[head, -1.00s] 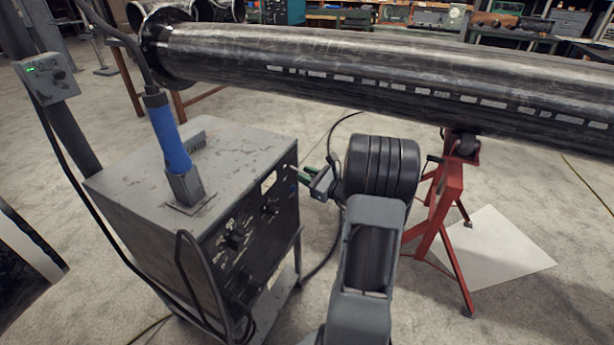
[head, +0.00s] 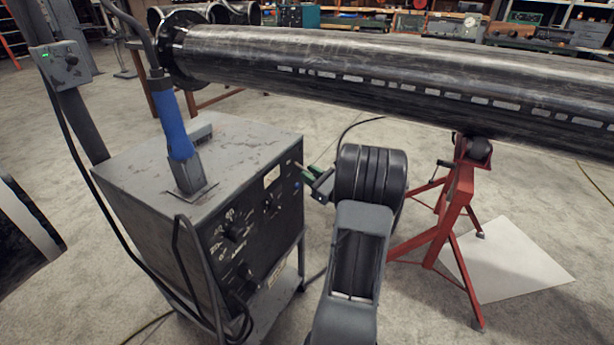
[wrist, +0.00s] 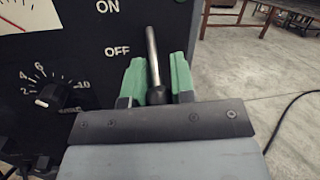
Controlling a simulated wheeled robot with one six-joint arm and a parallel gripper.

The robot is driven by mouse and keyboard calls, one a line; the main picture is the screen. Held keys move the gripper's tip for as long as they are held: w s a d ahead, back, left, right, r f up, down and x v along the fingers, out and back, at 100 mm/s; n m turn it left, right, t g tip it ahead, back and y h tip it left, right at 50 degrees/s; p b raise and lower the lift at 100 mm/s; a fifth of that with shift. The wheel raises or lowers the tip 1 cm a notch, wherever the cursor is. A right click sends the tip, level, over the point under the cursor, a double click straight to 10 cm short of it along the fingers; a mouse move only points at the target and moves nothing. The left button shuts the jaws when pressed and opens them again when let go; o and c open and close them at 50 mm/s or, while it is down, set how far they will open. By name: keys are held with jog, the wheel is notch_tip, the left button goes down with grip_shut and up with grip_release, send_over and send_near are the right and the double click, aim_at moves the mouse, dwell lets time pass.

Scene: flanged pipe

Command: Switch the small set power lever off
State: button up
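The small set is a grey box-shaped machine (head: 215,150) with a dark front panel. In the wrist view its power lever (wrist: 152,55) is a thin metal rod with a dark round end, beside the OFF label (wrist: 117,50); the ON label (wrist: 107,6) is above. My gripper (wrist: 158,78) is open at the panel, one green fingertip on each side of the lever. Narrow gaps seem to show between lever and fingertips; I cannot tell whether either touches. In the head view my gripper (head: 316,182) is at the panel's right side, and the lever is too small to make out clearly.
A numbered dial (wrist: 52,95) is left of my gripper. A blue-handled tool (head: 172,125) stands on the machine and cables hang at its front. A long dark pipe (head: 400,75) runs behind, on a red stand (head: 455,210). Open floor lies to the right.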

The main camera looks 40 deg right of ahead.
jog(key=o, duration=0.4)
jog(key=shift+o, duration=0.2)
jog(key=p+v, duration=0.1)
jog(key=v, duration=1.2)
jog(key=shift+s, duration=0.4)
jog(key=shift+f, duration=0.1)
